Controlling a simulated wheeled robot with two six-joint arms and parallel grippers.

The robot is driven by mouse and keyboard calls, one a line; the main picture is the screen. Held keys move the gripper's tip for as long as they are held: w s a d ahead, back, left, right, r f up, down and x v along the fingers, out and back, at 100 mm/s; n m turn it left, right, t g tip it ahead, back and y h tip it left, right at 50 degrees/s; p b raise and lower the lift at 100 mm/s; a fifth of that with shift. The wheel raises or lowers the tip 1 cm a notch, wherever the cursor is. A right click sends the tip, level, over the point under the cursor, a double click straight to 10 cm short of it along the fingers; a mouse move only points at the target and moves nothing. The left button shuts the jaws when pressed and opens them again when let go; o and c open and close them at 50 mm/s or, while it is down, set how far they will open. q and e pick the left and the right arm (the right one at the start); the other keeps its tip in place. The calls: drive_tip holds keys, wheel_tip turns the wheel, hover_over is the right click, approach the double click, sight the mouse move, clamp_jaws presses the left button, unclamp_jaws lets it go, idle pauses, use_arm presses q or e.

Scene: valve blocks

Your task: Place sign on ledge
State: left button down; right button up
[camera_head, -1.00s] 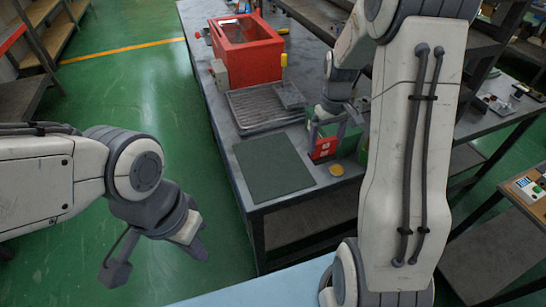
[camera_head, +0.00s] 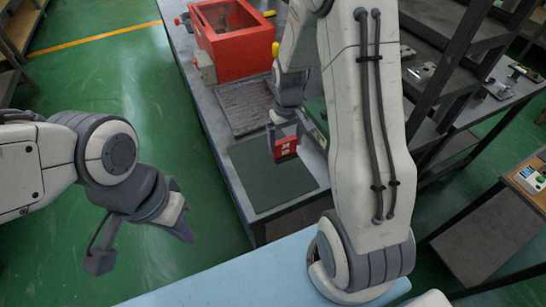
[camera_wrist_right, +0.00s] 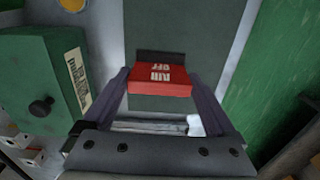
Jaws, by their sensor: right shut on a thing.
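The sign is a small red block with white lettering (camera_head: 285,147). It also shows in the right wrist view (camera_wrist_right: 160,80), upside down between the two fingers. My right gripper (camera_head: 284,130) is shut on it and holds it over the dark green mat (camera_head: 262,185); the height above the mat is hard to judge. My left gripper (camera_head: 183,220) hangs empty over the floor at the left, and its finger gap is not clear. I cannot tell which surface is the ledge.
A red open-topped box (camera_head: 232,45) and a ribbed tray (camera_head: 243,106) stand on the grey bench behind the mat. A green box with a black knob (camera_wrist_right: 40,85) is close to my right gripper. Dark shelving (camera_head: 445,80) rises at the right.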

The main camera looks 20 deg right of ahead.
sight(274, 159)
drive_tip(key=a+f, duration=0.2)
drive_tip(key=a, duration=0.1)
drive_tip(key=shift+s+a, duration=0.2)
drive_tip(key=shift+a, duration=0.05)
drive_tip(key=shift+f+p, duration=0.5)
drive_tip(key=shift+f, duration=1.6)
drive_tip(key=o, duration=1.1)
drive_tip(key=shift+f, duration=0.1)
